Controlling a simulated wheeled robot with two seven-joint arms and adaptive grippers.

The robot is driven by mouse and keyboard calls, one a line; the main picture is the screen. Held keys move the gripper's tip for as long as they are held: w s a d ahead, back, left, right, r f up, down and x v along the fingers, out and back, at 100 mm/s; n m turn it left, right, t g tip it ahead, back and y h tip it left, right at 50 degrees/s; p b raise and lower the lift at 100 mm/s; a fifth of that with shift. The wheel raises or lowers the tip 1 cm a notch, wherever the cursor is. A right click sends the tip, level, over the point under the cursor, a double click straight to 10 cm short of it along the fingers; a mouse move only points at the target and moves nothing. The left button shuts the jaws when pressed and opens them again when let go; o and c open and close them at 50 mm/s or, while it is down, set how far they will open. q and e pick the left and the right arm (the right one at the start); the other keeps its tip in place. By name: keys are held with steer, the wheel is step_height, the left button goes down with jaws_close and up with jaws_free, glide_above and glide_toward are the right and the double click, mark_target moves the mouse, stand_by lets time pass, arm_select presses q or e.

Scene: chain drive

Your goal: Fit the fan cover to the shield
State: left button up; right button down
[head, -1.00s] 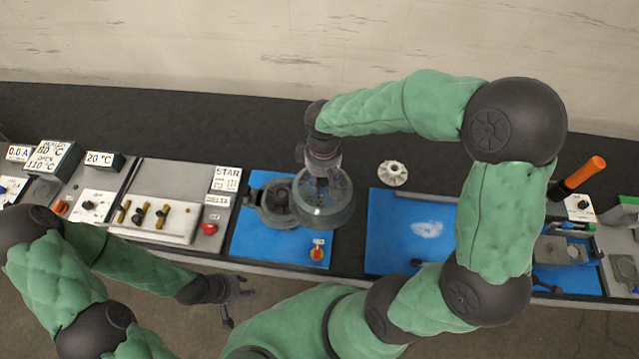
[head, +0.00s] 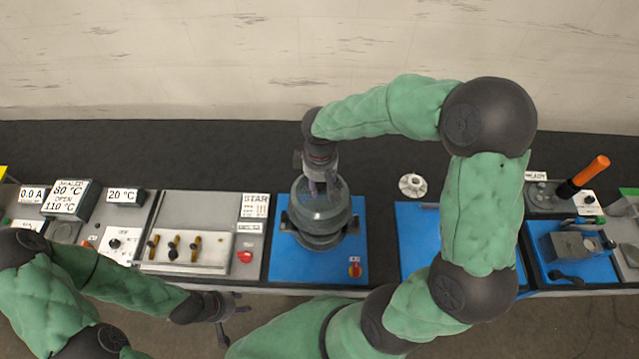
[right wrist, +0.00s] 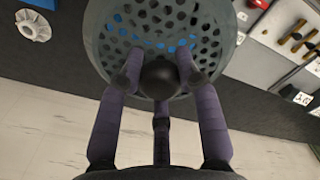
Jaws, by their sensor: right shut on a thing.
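The fan cover (head: 318,212) is a grey dome with a perforated face. My right gripper (head: 322,186) is shut on the dark knob at its middle. The perforated face fills the top of the right wrist view (right wrist: 150,28), with three fingers around the knob. The cover is over the round grey housing (head: 318,243) on the blue mat, which I take as the shield. The cover hides most of it, so I cannot tell whether they touch. My left gripper (head: 230,322) is open and empty, in front of the bench edge.
A white fan wheel (head: 412,185) lies on the dark bench to the right. A panel with brass links (head: 185,250) is to the left. A second blue mat (head: 418,225) lies right, partly behind my arm.

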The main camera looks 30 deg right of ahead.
mark_target(320, 195)
steer(key=shift+f, duration=0.15)
steer(key=shift+f+b, duration=2.35)
steer(key=shift+f, duration=0.4)
steer(key=shift+f+b, duration=3.05)
steer(key=shift+f, duration=0.5)
steer(key=c, duration=0.8)
jaws_free()
steer(key=shift+o, duration=0.2)
step_height(320, 195, up, 12)
steer(key=shift+r, duration=0.1)
